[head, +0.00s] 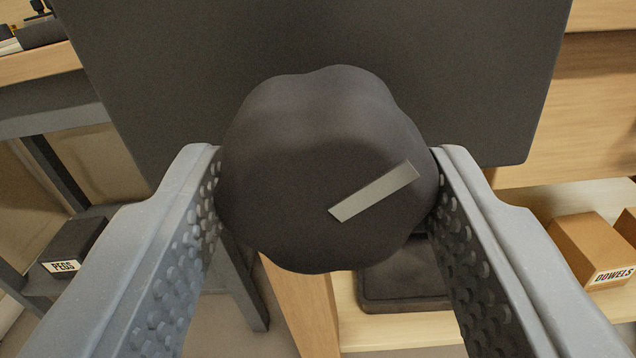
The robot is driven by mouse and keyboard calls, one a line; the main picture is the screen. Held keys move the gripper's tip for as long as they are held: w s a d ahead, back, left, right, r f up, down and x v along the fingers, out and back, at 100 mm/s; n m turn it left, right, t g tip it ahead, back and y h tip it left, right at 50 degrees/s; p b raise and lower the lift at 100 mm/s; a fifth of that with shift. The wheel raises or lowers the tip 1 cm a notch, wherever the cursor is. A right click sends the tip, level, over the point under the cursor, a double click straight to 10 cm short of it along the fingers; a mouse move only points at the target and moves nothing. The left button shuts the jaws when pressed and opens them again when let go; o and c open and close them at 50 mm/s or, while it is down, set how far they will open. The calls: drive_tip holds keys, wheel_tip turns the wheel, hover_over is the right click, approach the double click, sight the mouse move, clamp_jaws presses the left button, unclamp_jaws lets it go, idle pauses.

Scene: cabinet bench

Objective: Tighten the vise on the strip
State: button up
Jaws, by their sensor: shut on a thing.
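A dark lobed knob (290,180) fills the middle of the head view. A light grey bar mark (375,192) on its face slants up to the right. My gripper (328,190) has one grey studded finger on each side of the knob and is shut on it. Behind the knob is a large dark flat block (470,80), which looks like part of the vise. The strip cannot be made out in this view, and the vise jaws are not visible.
A dark box labelled PEGS (75,250) sits on a low shelf at the left. A brown box labelled DOWELS (590,255) stands on a wooden shelf at the right. A dark flat object (400,280) lies below the knob. Wooden bench parts (590,110) flank the dark block.

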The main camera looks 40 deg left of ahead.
drive_tip(key=shift+s+a+f+m+p, duration=0.2)
drive_tip(key=shift+f+m+p, duration=0.1)
drive_tip(key=shift+m, duration=0.1)
drive_tip(key=shift+r+m+p, duration=0.1)
drive_tip(key=shift+m+p, duration=0.8)
drive_tip(key=shift+m, duration=0.5)
drive_tip(key=shift+w+m, duration=0.1)
drive_tip(key=shift+m, duration=0.3)
drive_tip(key=m+p, duration=0.1)
drive_tip(key=m, duration=0.3)
drive_tip(key=shift+w+r+p, duration=0.1)
drive_tip(key=shift+p, duration=0.2)
drive_tip(key=shift+d, duration=0.1)
drive_tip(key=o, duration=0.8)
drive_tip(key=shift+w, duration=0.1)
drive_tip(key=shift+o, duration=0.2)
